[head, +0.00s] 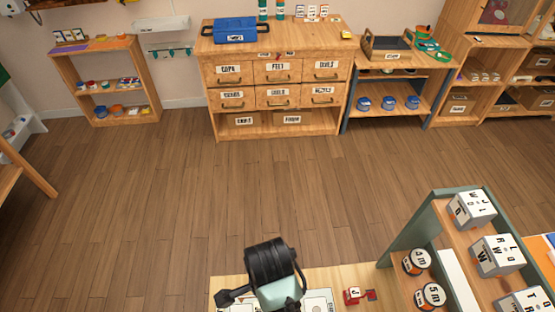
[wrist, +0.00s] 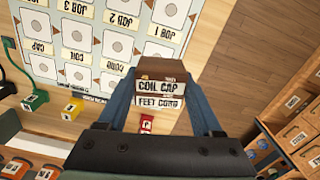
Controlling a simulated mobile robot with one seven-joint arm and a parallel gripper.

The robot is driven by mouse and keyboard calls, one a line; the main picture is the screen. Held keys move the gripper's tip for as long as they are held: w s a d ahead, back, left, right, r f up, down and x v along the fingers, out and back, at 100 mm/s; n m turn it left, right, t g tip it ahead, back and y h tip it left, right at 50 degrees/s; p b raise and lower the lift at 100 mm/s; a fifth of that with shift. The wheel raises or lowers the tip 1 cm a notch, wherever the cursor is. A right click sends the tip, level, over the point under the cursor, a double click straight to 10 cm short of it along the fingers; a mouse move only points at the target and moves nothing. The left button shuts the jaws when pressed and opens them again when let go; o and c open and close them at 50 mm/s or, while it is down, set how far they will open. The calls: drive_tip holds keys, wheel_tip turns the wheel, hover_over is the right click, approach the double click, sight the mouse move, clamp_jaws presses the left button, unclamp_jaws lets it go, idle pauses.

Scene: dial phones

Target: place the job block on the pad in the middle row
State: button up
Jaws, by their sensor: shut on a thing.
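My gripper (wrist: 160,95) has its two blue fingers on either side of a brown block with white labels (wrist: 162,90); the labels read COIL CAP and FEET CORD. The block is held between the fingertips. A pale board (wrist: 95,40) lies at the upper left of the wrist view and carries rows of square pads, such as one pad (wrist: 117,45) in the row between the labels JOB and CAP, COIL. The labels appear upside down. In the head view my arm's dark end hides the fingers and block, and the board shows only in part (head: 320,300).
A small red block (wrist: 147,122) lies on the wooden table beyond my gripper. A yellow item (wrist: 72,108) and a green item (wrist: 36,101) with labels stand at the board's edge. A green-sided rack (head: 408,225) with white blocks stands at the right of the head view.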

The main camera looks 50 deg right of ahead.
drive_tip(key=shift+s+d+f+m, duration=0.2)
drive_tip(key=shift+s+d+m, duration=0.35)
drive_tip(key=shift+m, duration=0.45)
wheel_tip(320, 180, down, 10)
drive_tip(key=shift+s+r, duration=0.1)
drive_tip(key=shift+s, duration=0.05)
drive_tip(key=o, duration=1.4)
wheel_tip(320, 180, up, 12)
drive_tip(key=shift+r, duration=0.1)
